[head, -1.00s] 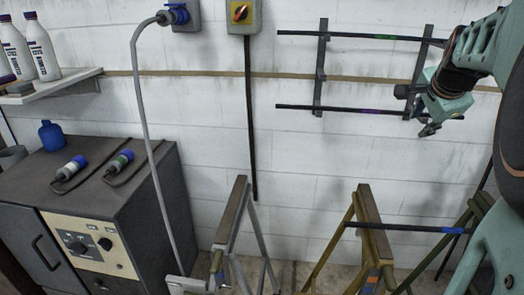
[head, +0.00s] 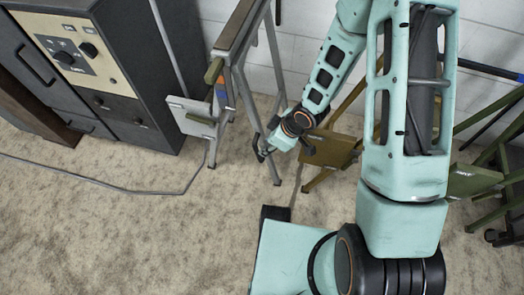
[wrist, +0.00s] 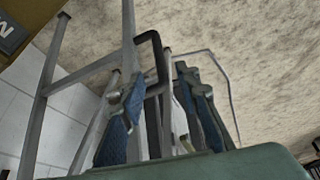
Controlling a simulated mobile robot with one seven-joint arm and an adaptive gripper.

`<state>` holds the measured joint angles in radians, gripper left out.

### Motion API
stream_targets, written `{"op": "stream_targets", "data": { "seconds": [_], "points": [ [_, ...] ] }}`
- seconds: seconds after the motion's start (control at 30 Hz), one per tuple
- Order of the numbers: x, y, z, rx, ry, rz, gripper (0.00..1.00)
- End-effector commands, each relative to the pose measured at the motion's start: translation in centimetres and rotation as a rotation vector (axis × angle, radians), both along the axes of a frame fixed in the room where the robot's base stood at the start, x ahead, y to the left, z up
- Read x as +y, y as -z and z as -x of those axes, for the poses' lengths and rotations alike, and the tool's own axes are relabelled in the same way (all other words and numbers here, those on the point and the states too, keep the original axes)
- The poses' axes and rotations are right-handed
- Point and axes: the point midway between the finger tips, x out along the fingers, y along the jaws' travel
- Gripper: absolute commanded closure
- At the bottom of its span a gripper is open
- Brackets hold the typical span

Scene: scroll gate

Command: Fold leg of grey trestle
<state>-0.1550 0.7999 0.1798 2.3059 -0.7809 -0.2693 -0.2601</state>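The grey trestle (head: 224,52) stands upright left of centre in the head view, with a worn brown top beam and splayed grey metal legs. A grey plate hangs at its left side. My gripper (head: 262,150) is low beside its right front leg (head: 251,120). In the wrist view, my gripper (wrist: 163,118) has its blue-padded fingers apart, with grey leg bars (wrist: 168,125) showing in the gap. I cannot tell whether either finger touches a leg. The trestle's grey frame (wrist: 45,80) also fills the left of the wrist view.
An olive-brown trestle (head: 330,150) stands close right of my gripper, partly behind my arm. A green trestle (head: 500,160) is at the far right. A dark cabinet (head: 130,75) stands left. A cable (head: 90,180) lies on the floor. The front-left floor is clear.

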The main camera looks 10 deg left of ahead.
Motion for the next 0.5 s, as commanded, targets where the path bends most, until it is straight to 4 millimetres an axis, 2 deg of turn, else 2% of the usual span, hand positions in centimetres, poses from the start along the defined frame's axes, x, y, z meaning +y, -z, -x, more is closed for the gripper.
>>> {"op": "stream_targets", "data": {
  "seconds": [0.5],
  "points": [
    [3.1,8.1,-1.2,0.001,0.000,0.001,0.70]
  ]
}}
